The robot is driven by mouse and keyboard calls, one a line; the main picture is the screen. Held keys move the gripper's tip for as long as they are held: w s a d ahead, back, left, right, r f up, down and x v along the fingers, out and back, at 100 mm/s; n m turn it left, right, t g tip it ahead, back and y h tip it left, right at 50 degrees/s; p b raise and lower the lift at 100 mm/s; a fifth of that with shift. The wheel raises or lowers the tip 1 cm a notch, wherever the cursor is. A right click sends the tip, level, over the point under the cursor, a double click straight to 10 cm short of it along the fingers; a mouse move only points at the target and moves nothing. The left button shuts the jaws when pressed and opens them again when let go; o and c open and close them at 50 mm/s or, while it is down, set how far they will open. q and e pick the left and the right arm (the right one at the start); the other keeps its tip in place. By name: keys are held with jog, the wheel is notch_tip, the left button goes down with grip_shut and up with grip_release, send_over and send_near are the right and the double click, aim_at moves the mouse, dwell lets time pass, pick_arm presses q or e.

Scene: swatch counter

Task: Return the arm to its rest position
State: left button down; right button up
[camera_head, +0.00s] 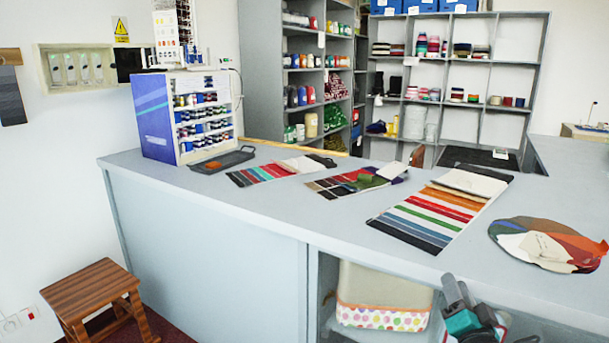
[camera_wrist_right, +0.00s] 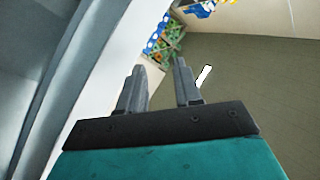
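My right gripper (camera_head: 457,286) is at the lower right of the head view, in front of the counter's open lower side and below the counter top. It has grey fingers and a teal body. In the right wrist view my right gripper (camera_wrist_right: 160,82) shows its two fingers apart with nothing between them. The rest of the right arm is mostly cut off by the head view's bottom edge. My left gripper and left arm do not show in either view.
The grey counter (camera_head: 270,205) carries several swatch cards, a fan of fabric pieces (camera_head: 545,243), a dark tray (camera_head: 222,160) and a thread display (camera_head: 152,118). A dotted fabric bin (camera_head: 384,298) sits under the counter, left of my right gripper. A wooden stool (camera_head: 92,288) stands at left.

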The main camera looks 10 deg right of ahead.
jog(key=s+a+f+n+g+y, duration=0.3)
jog(key=s+a+f+n, duration=0.3)
jog(key=s+a+f, duration=0.3)
jog(key=s+a+f+n+g+y, duration=0.3)
jog(key=s+a+f+n+g, duration=0.2)
jog(key=s+a+f, duration=0.4)
jog(key=s+a+n, duration=0.1)
jog(key=s+a, duration=0.2)
jog(key=s, duration=0.2)
jog(key=shift+a+n+g+y, duration=0.15)
jog(key=shift+n+g+y, duration=0.15)
jog(key=shift+g+y, duration=0.1)
jog(key=shift+f, duration=0.1)
jog(key=shift+c, duration=0.6)
jog(key=shift+w+a, duration=0.1)
